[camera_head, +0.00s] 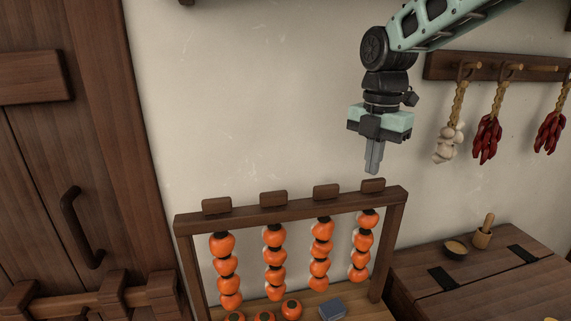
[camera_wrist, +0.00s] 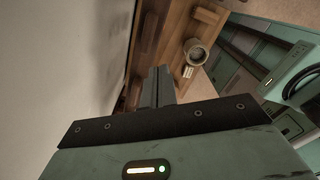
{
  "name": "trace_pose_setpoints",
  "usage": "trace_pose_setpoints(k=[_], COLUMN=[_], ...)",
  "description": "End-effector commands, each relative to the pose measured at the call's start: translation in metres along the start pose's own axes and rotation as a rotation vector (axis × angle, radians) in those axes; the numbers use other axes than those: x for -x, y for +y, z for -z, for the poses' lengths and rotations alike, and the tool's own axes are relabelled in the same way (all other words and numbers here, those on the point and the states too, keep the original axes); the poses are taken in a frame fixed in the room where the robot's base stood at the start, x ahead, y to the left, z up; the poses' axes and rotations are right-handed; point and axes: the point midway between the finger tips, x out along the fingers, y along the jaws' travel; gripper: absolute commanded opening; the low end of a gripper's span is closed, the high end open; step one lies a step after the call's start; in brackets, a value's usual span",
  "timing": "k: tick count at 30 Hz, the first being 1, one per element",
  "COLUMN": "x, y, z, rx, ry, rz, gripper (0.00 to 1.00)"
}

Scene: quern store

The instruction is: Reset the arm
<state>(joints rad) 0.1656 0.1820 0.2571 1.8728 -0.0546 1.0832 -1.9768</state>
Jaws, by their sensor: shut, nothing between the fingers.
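My gripper (camera_head: 373,158) hangs pointing down in the head view, in front of the pale wall. It is shut and empty, above the right end of a wooden rack (camera_head: 290,208). My arm reaches in from the top right, bent at the dark joint above the gripper. In the wrist view the closed fingers (camera_wrist: 158,88) show past the dark gripper edge, with nothing between them.
Strings of orange fruit (camera_head: 321,253) hang from the rack, with loose ones and a blue block (camera_head: 332,310) below. A wooden door (camera_head: 75,160) is left.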

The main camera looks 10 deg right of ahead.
Motion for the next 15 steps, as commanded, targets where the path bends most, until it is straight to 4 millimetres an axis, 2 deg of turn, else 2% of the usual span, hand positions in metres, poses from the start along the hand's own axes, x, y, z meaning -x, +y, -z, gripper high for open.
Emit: trace_pose_setpoints(k=[2,5,11,15], x=[-0.005,-0.021,-0.083,-0.128], y=[0.0,0.0,-0.015,-0.039], z=[0.005,0.026,0.107,0.163], rx=[-0.013,-0.079,-0.383,-0.639], ry=[0.002,0.007,0.031,0.046], rz=[0.0,-0.004,-0.007,-0.002], gripper=[0.0,0.0,0.0,0.0])
